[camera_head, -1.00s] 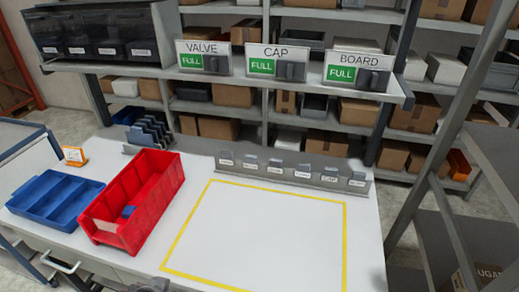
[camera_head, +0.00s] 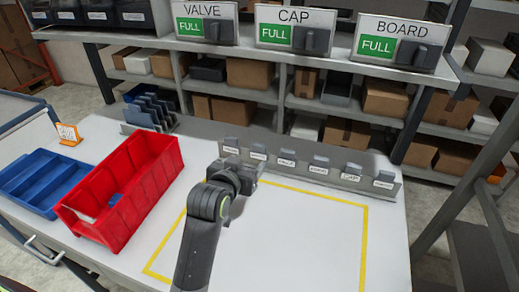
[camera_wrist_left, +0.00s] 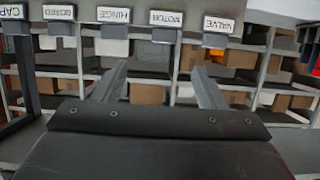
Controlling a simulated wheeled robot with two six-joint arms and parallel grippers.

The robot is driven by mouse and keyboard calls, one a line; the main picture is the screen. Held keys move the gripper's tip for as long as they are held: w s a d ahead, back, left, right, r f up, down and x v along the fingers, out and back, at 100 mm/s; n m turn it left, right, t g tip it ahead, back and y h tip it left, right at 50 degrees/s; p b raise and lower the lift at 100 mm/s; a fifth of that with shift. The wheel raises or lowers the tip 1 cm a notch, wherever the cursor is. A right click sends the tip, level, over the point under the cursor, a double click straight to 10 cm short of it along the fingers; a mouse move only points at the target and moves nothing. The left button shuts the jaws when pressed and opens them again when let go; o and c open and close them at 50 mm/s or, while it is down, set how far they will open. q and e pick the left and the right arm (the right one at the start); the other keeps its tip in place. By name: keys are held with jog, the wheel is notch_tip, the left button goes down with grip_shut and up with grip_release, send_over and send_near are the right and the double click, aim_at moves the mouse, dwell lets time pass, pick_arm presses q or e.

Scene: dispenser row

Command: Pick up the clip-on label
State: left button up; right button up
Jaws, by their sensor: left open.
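A row of clip-on labels stands on a grey rail (camera_head: 310,184) at the back of the table. In the left wrist view they appear upside down and read VALVE (camera_wrist_left: 219,25), MOTOR (camera_wrist_left: 165,18), HINGE (camera_wrist_left: 112,15), BOARD (camera_wrist_left: 59,12) and CAP (camera_wrist_left: 16,12). My left gripper (camera_head: 250,170) is above the table in front of the rail's left part. In the left wrist view its fingers (camera_wrist_left: 162,75) are apart with nothing between them, with the HINGE and MOTOR labels beyond. My right gripper is not in view.
A red bin (camera_head: 125,190) and a blue tray (camera_head: 38,182) sit on the left. A dark slotted holder (camera_head: 152,112) stands behind the bin. A shelf with VALVE, CAP and BOARD signs (camera_head: 293,28) spans the back. The yellow-outlined area (camera_head: 300,240) is clear except under my arm.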

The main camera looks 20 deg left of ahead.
aim_at(258, 147)
pick_arm(q)
jog(key=p+x, duration=0.1)
jog(key=x, duration=0.8)
jog(key=shift+w+f, duration=0.1)
jog(key=shift+w, duration=0.15)
jog(key=shift+w+p, duration=0.35)
jog(key=shift+w, duration=0.15)
jog(key=x, duration=0.3)
jog(key=shift+a+p, duration=0.3)
jog(key=shift+p, duration=0.1)
jog(key=shift+w+f, duration=0.25)
jog(key=shift+w, duration=0.3)
jog(key=c, duration=1)
